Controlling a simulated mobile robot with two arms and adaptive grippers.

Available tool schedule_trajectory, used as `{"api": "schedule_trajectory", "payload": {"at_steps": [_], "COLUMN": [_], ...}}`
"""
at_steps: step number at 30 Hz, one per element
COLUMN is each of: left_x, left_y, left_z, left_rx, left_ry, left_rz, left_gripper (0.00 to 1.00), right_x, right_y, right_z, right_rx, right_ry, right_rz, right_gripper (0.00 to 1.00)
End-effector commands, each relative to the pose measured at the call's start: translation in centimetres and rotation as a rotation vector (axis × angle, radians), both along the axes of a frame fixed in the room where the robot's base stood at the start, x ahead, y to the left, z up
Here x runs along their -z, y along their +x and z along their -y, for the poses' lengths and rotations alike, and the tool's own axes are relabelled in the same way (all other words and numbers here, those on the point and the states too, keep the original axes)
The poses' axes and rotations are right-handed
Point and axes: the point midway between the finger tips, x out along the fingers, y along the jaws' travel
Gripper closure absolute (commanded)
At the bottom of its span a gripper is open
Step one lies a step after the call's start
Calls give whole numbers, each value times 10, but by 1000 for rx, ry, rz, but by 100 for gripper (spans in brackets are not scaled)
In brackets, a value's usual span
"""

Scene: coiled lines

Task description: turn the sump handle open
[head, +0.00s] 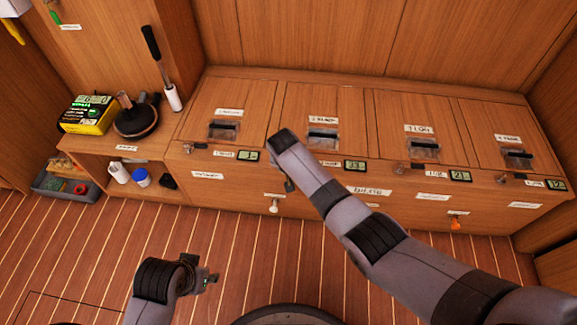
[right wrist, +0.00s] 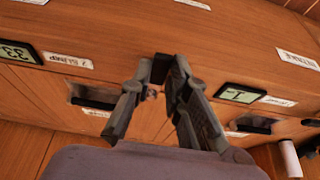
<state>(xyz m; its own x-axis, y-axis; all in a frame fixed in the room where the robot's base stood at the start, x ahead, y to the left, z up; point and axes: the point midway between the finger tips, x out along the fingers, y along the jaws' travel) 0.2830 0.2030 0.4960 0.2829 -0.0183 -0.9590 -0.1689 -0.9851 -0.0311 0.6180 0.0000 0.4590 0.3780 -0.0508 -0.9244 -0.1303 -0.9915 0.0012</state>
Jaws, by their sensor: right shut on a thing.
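The sump handle (right wrist: 160,68) is a small dark lever on the wooden bench front. It shows in the right wrist view between my fingertips, beside a label that seems to read SUMP (right wrist: 68,60). My right gripper (right wrist: 160,82) is shut on it, with one finger on each side. In the head view my right arm hides this handle and most of the gripper. How far the handle is turned is hard to tell. My left gripper (head: 210,279) is low in the head view over the floor, away from the bench; its jaws are too small to read.
The bench front carries other small levers (head: 190,148) and numbered displays (head: 354,164). Lids with recessed black grips (head: 222,130) lie on top. The striped floor in front is clear.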

Motion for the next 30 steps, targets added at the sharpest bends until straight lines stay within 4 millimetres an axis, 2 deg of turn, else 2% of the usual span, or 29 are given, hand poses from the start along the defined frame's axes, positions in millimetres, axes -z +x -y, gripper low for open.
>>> {"api": "schedule_trajectory", "payload": {"at_steps": [10,20,25,30], "left_x": [0,0,0,0], "left_y": [0,0,0,0], "left_z": [0,1,0,0], "left_rx": [0,2,1,1], "left_ry": [0,0,-1,0], "left_rz": [0,-1,0,0], "left_gripper": [60,60,60,60], "right_x": [-1,-2,-13,-35], "right_y": [1,0,-5,-13], "right_z": [-1,-1,-2,-3], "right_rx": [0,0,-2,-1], "right_ry": [3,2,4,5], "right_rz": [2,1,3,4], "right_gripper": [63,63,63,63]}}
